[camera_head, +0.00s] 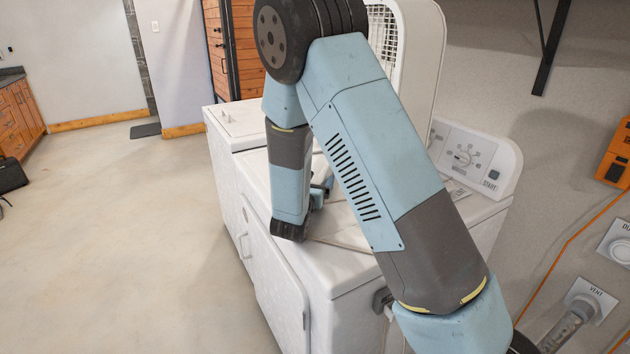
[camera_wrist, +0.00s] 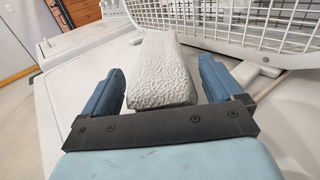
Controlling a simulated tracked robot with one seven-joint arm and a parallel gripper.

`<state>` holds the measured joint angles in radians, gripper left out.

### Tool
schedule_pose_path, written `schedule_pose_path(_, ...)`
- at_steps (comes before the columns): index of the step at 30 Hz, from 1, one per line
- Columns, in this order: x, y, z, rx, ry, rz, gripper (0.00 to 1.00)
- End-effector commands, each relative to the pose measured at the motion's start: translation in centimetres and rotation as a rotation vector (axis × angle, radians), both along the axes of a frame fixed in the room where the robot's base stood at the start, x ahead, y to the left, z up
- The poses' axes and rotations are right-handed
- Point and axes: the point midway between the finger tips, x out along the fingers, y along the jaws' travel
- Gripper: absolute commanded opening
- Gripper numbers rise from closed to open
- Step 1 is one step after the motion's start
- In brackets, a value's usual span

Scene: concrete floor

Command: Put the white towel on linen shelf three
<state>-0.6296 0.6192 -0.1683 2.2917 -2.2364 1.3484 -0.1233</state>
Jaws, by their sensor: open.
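The white towel (camera_wrist: 165,68) is a folded, rough-textured block in the wrist view. It lies on a white appliance top, in front of a white wire grille. My gripper (camera_wrist: 162,75) is open, with one blue finger on each side of the towel's near end. A narrow gap shows at the left finger; the right finger is very close, and I cannot tell if it touches. In the head view my arm hides the towel and most of the gripper. Linen shelf three cannot be made out in either view.
A white-framed grille unit (camera_head: 421,50) stands upright on the white appliance (camera_head: 262,205), close behind the towel. A control panel (camera_head: 466,158) rises at the appliance's back right. An orange box (camera_head: 616,155) hangs on the right wall.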

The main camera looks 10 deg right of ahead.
Motion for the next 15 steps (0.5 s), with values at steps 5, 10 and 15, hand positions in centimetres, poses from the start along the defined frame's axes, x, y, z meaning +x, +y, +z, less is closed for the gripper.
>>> schedule_pose_path(5, -2.8, 1.2, 0.0, 0.0, 0.001, 0.003, 0.93)
schedule_pose_path(10, -5.9, 2.5, 0.0, -0.002, 0.001, 0.003, 0.93)
schedule_pose_path(15, -8.4, 3.5, 0.0, -0.001, -0.001, 0.002, 0.93)
